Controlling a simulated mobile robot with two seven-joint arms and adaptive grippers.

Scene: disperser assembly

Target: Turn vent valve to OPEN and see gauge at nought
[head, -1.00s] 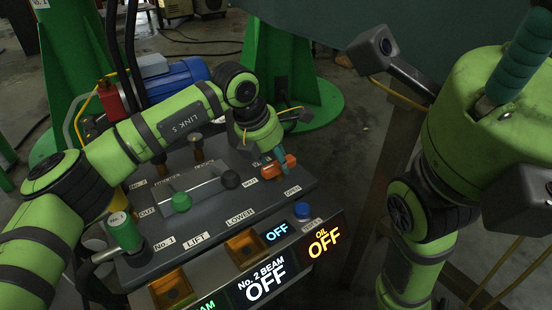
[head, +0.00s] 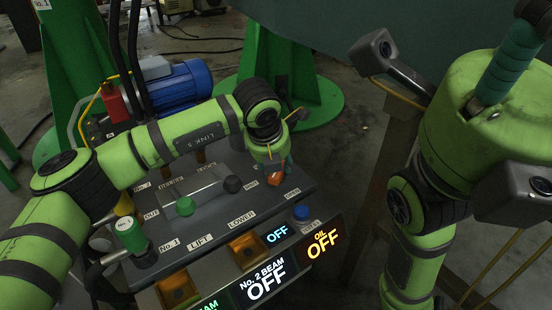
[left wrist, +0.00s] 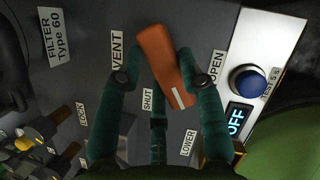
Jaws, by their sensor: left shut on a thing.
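The orange vent valve handle (left wrist: 163,60) lies between the teal fingers of my left gripper (left wrist: 158,82) in the left wrist view. It is tilted, and its end with the white mark lies between the SHUT label (left wrist: 147,100) and the OPEN label (left wrist: 216,68). In the head view my left gripper (head: 275,168) is over the handle (head: 276,179) and hides part of it. The left gripper is shut on the handle. My right gripper (head: 508,60) is at the upper right, with a teal finger partly cut off. No gauge can be made out.
The console panel (head: 217,222) carries a green-knobbed lever (head: 184,206), a black knob (head: 233,184) and a blue button (head: 301,212). Displays along its front read OFF (head: 265,284). A blue motor (head: 178,88) and green columns stand behind.

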